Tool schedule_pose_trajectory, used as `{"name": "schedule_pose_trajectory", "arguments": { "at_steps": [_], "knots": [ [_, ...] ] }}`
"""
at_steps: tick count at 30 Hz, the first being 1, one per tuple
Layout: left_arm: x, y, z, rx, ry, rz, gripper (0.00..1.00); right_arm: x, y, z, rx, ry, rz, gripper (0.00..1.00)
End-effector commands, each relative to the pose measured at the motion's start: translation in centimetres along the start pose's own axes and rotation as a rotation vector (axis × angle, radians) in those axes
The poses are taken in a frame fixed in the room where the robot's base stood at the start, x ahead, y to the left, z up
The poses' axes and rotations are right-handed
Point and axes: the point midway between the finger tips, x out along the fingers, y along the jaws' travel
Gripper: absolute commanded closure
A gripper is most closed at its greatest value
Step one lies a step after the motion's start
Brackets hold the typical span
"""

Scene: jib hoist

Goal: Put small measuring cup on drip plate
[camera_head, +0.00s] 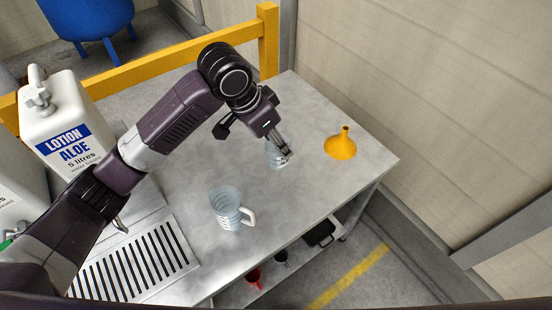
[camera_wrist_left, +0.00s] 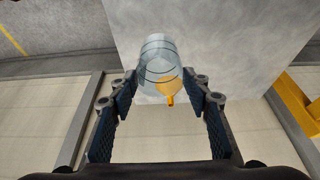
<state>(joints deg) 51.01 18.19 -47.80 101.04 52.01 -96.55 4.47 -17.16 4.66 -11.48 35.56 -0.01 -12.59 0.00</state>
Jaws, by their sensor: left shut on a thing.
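The small measuring cup (camera_head: 276,159) is clear with dark marking lines and is at the back middle of the grey table. My left gripper (camera_head: 284,150) reaches over and is shut on it, partly hiding it. In the left wrist view the cup (camera_wrist_left: 157,55) sits between the fingertips (camera_wrist_left: 160,80). Whether its base touches the table is unclear. The drip plate (camera_head: 132,264), a slotted metal grille, lies at the table's front left, partly hidden by my left arm. It is bare where visible. My right gripper is not in view.
A larger clear measuring jug (camera_head: 226,209) with a white handle stands between cup and plate. An orange funnel (camera_head: 341,145) stands on the right; it also shows in the wrist view (camera_wrist_left: 168,88). White lotion canisters (camera_head: 62,125) stand at left.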

Motion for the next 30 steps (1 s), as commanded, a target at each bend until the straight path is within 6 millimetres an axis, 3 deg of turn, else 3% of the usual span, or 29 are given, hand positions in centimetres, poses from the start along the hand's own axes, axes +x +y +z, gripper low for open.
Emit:
{"name": "schedule_pose_trajectory", "arguments": {
  "at_steps": [8,13,17,22,30],
  "knots": [
    [-1.7,0.0,-0.7,0.000,0.000,0.000,0.78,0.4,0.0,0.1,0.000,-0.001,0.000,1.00],
    [-2.0,-0.7,0.6,-0.058,-0.005,-0.023,0.78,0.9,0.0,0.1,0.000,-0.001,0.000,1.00],
    [-3.0,-1.9,3.4,-0.192,-0.016,-0.074,0.78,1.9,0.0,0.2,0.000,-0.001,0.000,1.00],
    [-4.8,-3.5,8.5,-0.432,-0.024,-0.171,0.78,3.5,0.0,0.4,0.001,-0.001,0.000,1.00],
    [-7.4,-4.4,15.4,-0.749,-0.013,-0.309,0.78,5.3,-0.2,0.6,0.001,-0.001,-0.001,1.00]
  ]
}}
